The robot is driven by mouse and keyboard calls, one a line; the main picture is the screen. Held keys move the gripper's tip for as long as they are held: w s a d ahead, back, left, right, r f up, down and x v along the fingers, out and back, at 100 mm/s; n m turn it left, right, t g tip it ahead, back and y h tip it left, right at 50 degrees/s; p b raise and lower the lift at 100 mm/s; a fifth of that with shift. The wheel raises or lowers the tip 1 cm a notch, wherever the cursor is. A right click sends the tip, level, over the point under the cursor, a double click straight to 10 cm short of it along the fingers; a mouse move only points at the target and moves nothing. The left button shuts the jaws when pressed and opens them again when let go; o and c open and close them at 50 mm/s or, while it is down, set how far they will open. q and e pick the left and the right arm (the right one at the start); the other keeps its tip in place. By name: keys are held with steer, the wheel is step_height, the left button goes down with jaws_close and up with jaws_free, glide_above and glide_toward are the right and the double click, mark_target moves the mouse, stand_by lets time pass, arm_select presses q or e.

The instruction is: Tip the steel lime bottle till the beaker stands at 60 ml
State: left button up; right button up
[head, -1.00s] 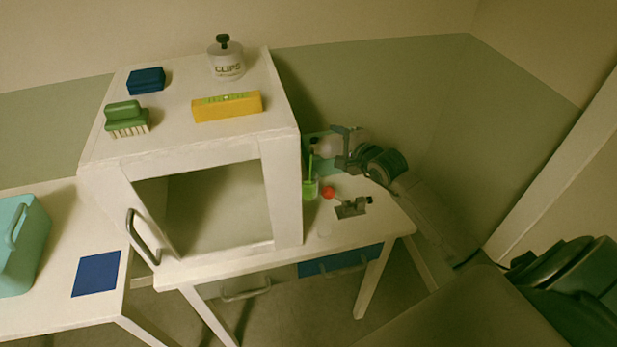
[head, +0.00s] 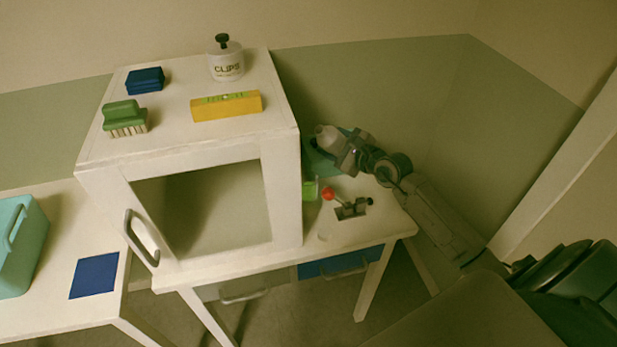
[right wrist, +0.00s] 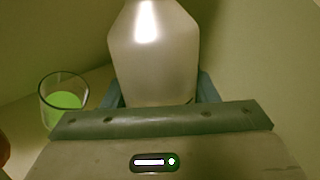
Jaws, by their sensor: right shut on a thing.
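My right gripper (head: 345,150) is shut on the steel bottle (head: 326,138), holding it above the right-hand table. The bottle's mouth end points up and a little left in the head view, and no stream shows. In the right wrist view the bottle (right wrist: 155,55) stands between the fingers, its top cut off by the frame. The clear beaker (head: 310,190) holds bright green liquid and is partly hidden by the cabinet's side in the head view. In the right wrist view the beaker (right wrist: 63,100) is left of the bottle, apart from it; no scale marks are readable. My left gripper is out of view.
A white open-fronted cabinet (head: 284,190) stands close left of the beaker. A teal surface (head: 318,164) lies behind. The table's front right corner is clear.

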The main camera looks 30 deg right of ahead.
steer(key=shift+a+r+m, duration=0.1)
steer(key=shift+a+m, duration=0.05)
steer(key=shift+m, duration=0.15)
steer(key=m+b, duration=0.1)
steer(key=m+t+y+b, duration=0.1)
steer(key=shift+d+f+m, duration=0.35)
steer(key=shift+m, duration=0.05)
steer(key=shift+d+r+m+b, duration=0.2)
steer(key=shift+m+b, duration=0.45)
steer(key=shift+m, duration=0.25)
steer(key=shift+r+t, duration=0.1)
steer(key=shift+t, duration=0.2)
steer(key=shift+y, duration=0.4)
steer(key=shift+f+m+b, duration=0.2)
steer(key=shift+m+b, duration=0.3)
steer(key=shift+m, duration=0.3)
